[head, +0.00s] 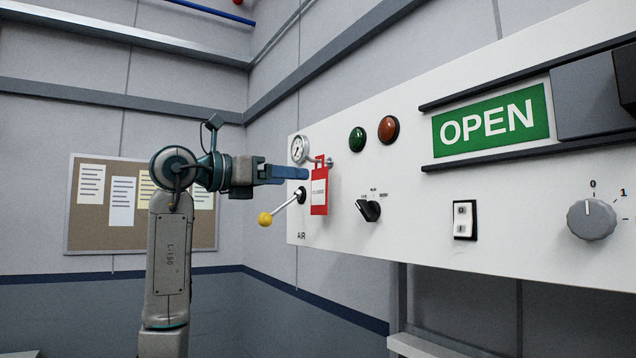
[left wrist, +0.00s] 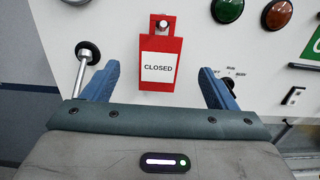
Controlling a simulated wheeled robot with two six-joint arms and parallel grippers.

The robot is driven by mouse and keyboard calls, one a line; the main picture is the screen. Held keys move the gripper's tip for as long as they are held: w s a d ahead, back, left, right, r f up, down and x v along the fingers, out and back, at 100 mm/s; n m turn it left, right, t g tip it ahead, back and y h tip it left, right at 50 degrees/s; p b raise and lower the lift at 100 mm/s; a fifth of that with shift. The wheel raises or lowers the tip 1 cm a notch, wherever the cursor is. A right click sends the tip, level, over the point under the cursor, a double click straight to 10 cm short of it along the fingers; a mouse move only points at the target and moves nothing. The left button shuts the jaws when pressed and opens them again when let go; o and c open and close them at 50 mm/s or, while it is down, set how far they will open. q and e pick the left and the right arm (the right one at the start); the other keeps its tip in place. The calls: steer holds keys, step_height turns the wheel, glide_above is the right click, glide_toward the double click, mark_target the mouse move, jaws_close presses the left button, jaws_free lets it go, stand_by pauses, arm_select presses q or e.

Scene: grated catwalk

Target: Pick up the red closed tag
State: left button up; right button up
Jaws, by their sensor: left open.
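The red closed tag (head: 319,196) hangs on the white panel below the gauge in the head view. In the left wrist view the tag (left wrist: 157,79) hangs from a peg (left wrist: 163,26), its white label reading CLOSED. My left gripper (head: 304,173) is open, with its blue fingers pointing at the panel near the tag. In the left wrist view the fingers (left wrist: 158,76) stand apart to the left and right of the tag, not touching it. My right gripper is not in view.
A lever with a yellow knob (head: 265,219) sticks out just left of the tag. A gauge (head: 299,149), a green lamp (head: 357,140), a red lamp (head: 389,129) and a black rotary switch (head: 369,210) surround it. An OPEN sign (head: 491,120) sits to the right.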

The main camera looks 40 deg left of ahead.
mark_target(318, 178)
arm_select(q)
steer(key=p+x, duration=0.3)
steer(key=x, duration=0.2)
steer(key=shift+w+d+r, duration=0.1)
steer(key=shift+w, duration=0.45)
steer(key=c, duration=1.1)
steer(key=shift+o, duration=0.2)
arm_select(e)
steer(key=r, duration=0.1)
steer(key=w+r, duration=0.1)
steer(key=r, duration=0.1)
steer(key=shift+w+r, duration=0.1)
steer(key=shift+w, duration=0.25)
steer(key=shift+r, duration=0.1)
